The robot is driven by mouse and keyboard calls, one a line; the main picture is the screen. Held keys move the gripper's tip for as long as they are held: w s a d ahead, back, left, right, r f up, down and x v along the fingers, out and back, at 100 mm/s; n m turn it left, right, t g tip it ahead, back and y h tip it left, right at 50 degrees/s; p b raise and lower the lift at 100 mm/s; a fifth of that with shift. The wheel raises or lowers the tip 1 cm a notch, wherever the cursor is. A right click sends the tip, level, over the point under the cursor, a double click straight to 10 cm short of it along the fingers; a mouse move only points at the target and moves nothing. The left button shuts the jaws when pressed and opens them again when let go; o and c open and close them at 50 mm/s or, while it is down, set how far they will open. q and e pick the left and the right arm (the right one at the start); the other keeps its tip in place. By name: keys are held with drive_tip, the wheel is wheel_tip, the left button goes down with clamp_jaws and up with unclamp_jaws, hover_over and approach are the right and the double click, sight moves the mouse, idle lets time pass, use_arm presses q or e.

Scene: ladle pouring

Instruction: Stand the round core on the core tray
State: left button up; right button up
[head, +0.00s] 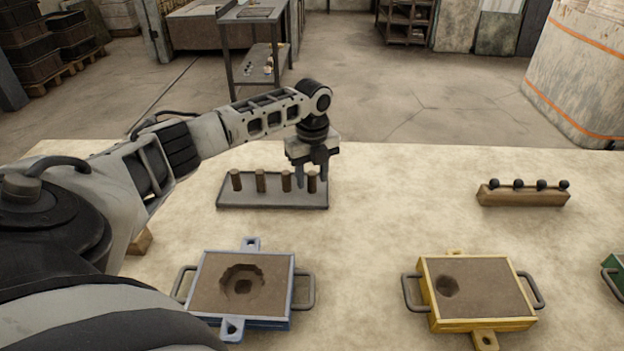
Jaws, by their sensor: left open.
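A grey core tray (272,200) lies on the table at the back left. Several brown round cores stand upright in a row along it. The rightmost core (312,183) stands on the tray near its right end. My left gripper (312,176) points down at this core, with its fingers open to either side of it. I cannot tell whether the fingers touch the core. My right gripper is out of view.
A blue-framed mould box (287,322) with a stepped hollow in its sand sits front left. A yellow-framed mould box (461,325) with a round hollow sits front right. A wooden rack (522,198) holds dark knobs. Table centre is clear.

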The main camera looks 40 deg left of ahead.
sight(312, 173)
use_arm(q)
wheel_tip(312, 173, up, 10)
drive_tip(key=shift+r, duration=0.25)
idle(0.6)
